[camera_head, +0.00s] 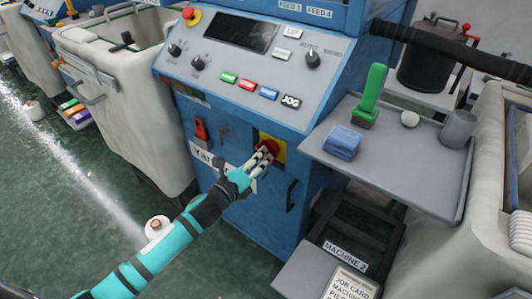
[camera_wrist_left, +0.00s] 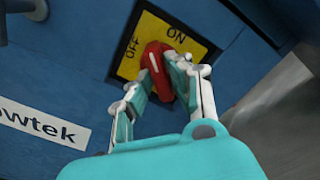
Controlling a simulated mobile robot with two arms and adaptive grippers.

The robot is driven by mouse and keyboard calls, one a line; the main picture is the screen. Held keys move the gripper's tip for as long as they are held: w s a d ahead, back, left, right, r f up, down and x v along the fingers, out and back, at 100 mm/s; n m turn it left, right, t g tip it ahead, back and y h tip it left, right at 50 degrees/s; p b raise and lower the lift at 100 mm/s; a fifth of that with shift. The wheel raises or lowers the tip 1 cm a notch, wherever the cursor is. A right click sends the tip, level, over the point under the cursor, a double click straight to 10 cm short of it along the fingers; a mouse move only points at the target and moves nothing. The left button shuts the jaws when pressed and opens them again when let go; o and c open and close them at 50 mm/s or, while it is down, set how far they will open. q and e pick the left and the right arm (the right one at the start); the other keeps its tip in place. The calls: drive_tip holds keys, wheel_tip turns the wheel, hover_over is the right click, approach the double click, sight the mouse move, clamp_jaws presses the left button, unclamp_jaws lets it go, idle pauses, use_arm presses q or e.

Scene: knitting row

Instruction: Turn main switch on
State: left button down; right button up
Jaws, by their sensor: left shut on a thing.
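The main switch is a red rotary knob (camera_wrist_left: 157,62) on a yellow plate (camera_wrist_left: 198,52) marked OFF and ON, set in the blue machine front. In the left wrist view the knob stands between the OFF and ON labels, its white line tilted; I cannot tell exactly which mark it points to. In the head view the red knob (camera_head: 271,146) is partly hidden by my left gripper (camera_head: 263,156). The left gripper's fingers (camera_wrist_left: 166,85) are shut on the knob, one on each side. My right gripper is not in view.
The blue machine's control panel (camera_head: 225,85) with buttons and knobs is above the switch. A red lever (camera_head: 201,130) is to its left. A grey shelf (camera_head: 430,170) with a green brush (camera_head: 372,90) and blue block (camera_head: 343,142) juts out at the right.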

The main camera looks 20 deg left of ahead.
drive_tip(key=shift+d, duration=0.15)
use_arm(q)
drive_tip(key=m, duration=0.3)
drive_tip(key=shift+f, duration=0.1)
drive_tip(key=shift+m, duration=0.8)
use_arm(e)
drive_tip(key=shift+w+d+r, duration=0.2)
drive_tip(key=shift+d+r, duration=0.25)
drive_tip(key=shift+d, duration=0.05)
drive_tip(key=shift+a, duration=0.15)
use_arm(q)
drive_tip(key=m, duration=0.3)
drive_tip(key=shift+b, duration=0.35)
drive_tip(key=shift+m, duration=0.7)
drive_tip(key=c, duration=1.6)
unclamp_jaws()
drive_tip(key=shift+o, duration=0.4)
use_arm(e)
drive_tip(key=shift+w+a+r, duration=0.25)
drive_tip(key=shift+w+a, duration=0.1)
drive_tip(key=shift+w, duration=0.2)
